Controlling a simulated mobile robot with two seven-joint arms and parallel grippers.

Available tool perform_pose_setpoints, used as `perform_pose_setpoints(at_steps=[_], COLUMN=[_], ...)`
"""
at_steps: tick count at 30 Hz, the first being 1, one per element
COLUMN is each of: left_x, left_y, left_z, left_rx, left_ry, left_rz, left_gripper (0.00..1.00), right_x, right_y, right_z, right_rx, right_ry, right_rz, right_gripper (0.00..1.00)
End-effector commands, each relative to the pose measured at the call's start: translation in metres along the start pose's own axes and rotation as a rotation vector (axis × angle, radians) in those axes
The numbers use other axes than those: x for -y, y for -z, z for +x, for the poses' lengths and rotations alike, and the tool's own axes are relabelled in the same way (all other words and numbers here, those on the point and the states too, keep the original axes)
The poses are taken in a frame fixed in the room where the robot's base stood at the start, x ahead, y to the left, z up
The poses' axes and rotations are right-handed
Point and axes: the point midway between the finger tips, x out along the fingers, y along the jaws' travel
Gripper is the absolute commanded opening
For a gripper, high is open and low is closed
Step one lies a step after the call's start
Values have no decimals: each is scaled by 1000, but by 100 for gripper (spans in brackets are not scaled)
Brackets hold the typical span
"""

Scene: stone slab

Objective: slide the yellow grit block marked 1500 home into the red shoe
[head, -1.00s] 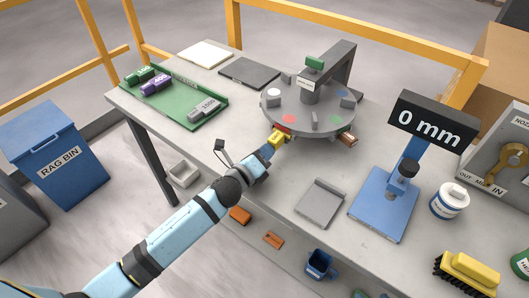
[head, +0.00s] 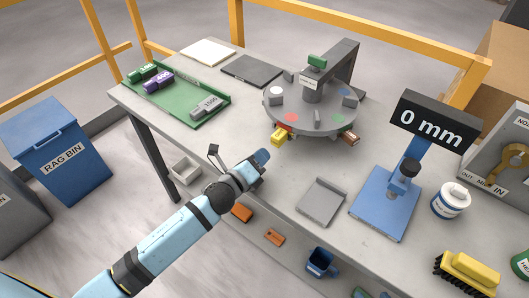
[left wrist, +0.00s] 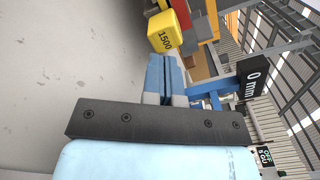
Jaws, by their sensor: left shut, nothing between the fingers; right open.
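The yellow block (head: 280,137) sticks out from the near edge of the round grey turntable (head: 350,117), below a red disc (head: 291,117). In the left wrist view, the yellow block (left wrist: 165,37) shows its 1500 mark, with a red part (left wrist: 199,25) directly behind it, probably the red shoe. How deep the block sits is hidden. My left gripper (head: 264,155) is shut and empty, a short gap in front of and below the block. Its blue fingers (left wrist: 165,74) lie together in the left wrist view. My right gripper is not in view.
A green tray (head: 205,122) at the left holds several blocks, one grey and marked 1500. A brown block (head: 350,138) sticks out of the turntable further right. A grey plate (head: 321,202) and a blue gauge stand (head: 385,205) reading 0 mm occupy the near bench.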

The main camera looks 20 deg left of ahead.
Motion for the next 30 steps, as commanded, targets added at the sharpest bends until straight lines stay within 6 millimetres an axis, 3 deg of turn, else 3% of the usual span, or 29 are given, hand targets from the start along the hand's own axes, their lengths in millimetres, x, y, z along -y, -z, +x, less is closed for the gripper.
perform_pose_setpoints(at_steps=[15, 21, 30], left_x=[-2, -1, 0], left_y=[2, 1, 0], left_z=[-107, -126, -129], left_rx=[-1, -1, 0], left_ry=[-3, -2, -1], left_rz=[-1, 0, 0], left_gripper=[0, 0, 0], right_x=[0, 0, 0], right_y=[-8, -6, -7], right_z=[6, 6, 7], right_rx=[5, 5, 7], right_ry=[2, 2, 1], right_rz=[10, 14, 16], right_gripper=[57, 57, 57])
